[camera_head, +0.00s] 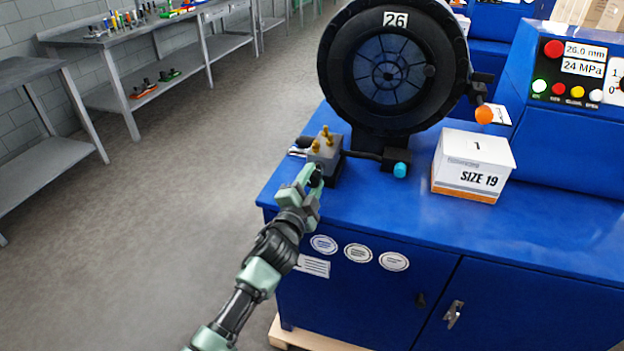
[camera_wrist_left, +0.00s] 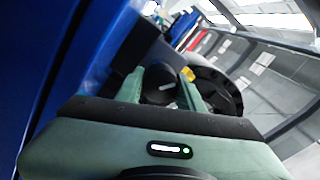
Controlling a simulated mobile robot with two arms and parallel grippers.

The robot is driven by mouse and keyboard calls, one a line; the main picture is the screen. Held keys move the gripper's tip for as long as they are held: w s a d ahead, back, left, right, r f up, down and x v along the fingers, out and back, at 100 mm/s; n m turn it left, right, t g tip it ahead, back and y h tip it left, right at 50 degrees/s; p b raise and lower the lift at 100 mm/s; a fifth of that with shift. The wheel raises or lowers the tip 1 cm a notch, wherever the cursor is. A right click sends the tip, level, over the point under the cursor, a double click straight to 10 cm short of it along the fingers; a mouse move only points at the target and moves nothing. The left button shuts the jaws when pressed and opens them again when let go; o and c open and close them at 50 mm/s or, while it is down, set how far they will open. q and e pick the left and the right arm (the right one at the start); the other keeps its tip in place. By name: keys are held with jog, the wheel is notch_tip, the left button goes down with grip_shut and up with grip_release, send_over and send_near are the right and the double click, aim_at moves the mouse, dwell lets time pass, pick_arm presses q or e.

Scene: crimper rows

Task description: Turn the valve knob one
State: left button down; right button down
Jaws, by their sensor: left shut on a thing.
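The valve block (camera_head: 326,158) is a small grey block with brass fittings on the blue machine's top, at its left edge. A dark knob (camera_head: 315,177) sits on the block's near side, mostly hidden by my fingers. My left gripper (camera_head: 313,178) reaches in from the lower left and is shut on the knob. In the left wrist view the dark round knob (camera_wrist_left: 161,88), with a light mark on its face, sits between the two green fingers. My right gripper is not in view.
The black crimper head (camera_head: 340,62) marked 26 rises behind the block. A blue-tipped handle (camera_head: 400,170) and a white SIZE 19 box (camera_head: 474,166) stand to the right. An orange-tipped lever (camera_head: 484,115) juts out.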

pick_arm(q)
jog(key=shift+f+m, duration=0.1)
jog(key=shift+m, duration=0.5)
jog(key=c, duration=0.9)
grip_release()
jog(key=shift+s, duration=0.15)
jog(key=v, duration=0.7)
jog(key=shift+s, duration=0.25)
jog(key=shift+a, duration=0.1)
